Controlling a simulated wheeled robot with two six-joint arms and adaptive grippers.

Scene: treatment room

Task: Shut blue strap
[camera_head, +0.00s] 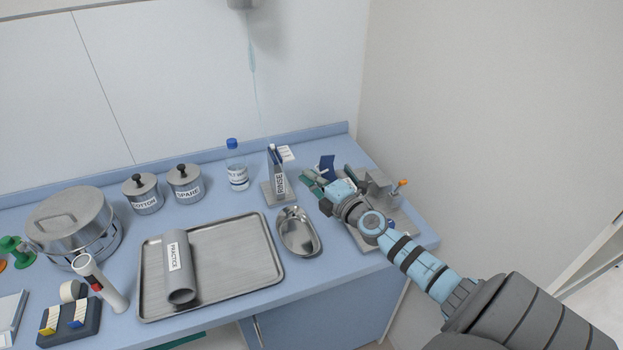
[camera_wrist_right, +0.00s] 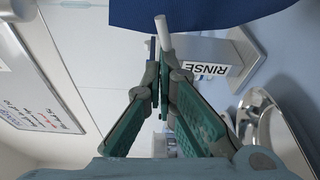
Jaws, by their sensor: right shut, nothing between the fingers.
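The blue strap (camera_head: 327,164) shows as a small dark blue flap, raised at a slant beside a grey metal stand at the back right of the counter. In the right wrist view a broad piece of it (camera_wrist_right: 210,12) crosses the top edge. My right gripper (camera_head: 311,183) is next to the strap, with its green-padded fingers to the left of the stand. In the wrist view the fingertips (camera_wrist_right: 157,65) are together with nothing held. A pale rod end shows by the tips; I cannot tell whether they touch it. The arm hides part of the stand.
The grey stand (camera_head: 378,184) has an orange knob. Left of my gripper are the RINSE holder (camera_head: 279,190), a kidney dish (camera_head: 299,232), a bottle (camera_head: 237,172) and a tray (camera_head: 225,285) bearing a grey PRACTICE tube. A wall rises behind the counter.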

